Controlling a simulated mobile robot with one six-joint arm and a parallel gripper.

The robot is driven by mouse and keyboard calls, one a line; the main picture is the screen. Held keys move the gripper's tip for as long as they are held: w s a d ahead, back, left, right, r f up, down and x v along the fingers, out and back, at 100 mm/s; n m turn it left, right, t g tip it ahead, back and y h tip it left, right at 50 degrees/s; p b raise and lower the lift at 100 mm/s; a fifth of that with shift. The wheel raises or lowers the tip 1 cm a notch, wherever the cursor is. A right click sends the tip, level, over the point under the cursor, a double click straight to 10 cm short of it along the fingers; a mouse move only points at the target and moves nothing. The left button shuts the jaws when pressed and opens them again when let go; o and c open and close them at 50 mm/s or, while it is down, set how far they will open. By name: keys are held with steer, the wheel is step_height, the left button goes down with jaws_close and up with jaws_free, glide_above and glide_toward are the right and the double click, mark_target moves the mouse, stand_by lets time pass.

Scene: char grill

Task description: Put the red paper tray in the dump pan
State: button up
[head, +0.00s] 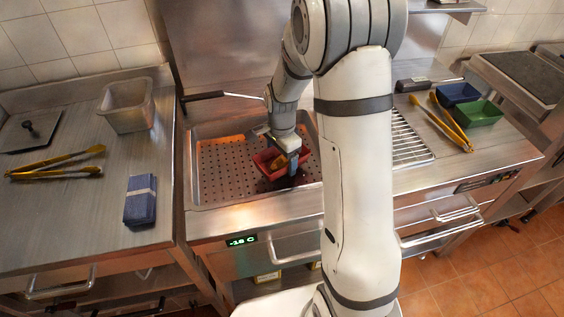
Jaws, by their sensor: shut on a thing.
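The red paper tray (265,163) is over the right part of the dump pan (221,180), a wide metal pan with a perforated floor. A small brownish-yellow item shows inside the tray. My gripper (291,164) is shut on the tray's right side, pointing down. A dark red patch lies just below the tray on the pan floor. I cannot tell whether the tray touches the floor. My arm hides the pan's right edge.
Left counter: a metal container (127,106), yellow tongs (62,168), a blue cloth-like bundle (140,200) and a flat dark lid (30,131). Right counter: a grill grate (408,143), more tongs (446,122), a blue tray (457,94) and a green tray (478,114). A handle (203,96) sticks out behind the pan.

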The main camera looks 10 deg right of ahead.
steer(key=shift+f, duration=1.3)
steer(key=shift+f, duration=0.2)
steer(key=o, duration=0.9)
steer(key=shift+o, duration=0.2)
step_height(320, 180, up, 12)
steer(key=shift+r, duration=0.15)
steer(key=s+r+n+t, duration=0.1)
steer(key=s+r+n, duration=0.3)
steer(key=s, duration=0.6)
steer(key=s+r+n+t, duration=0.1)
steer(key=s+r+n, duration=0.3)
steer(key=s+n, duration=0.5)
steer(key=shift+s+d+n+t, duration=0.3)
steer(key=shift+s+t, duration=0.1)
steer(key=shift+s, duration=0.55)
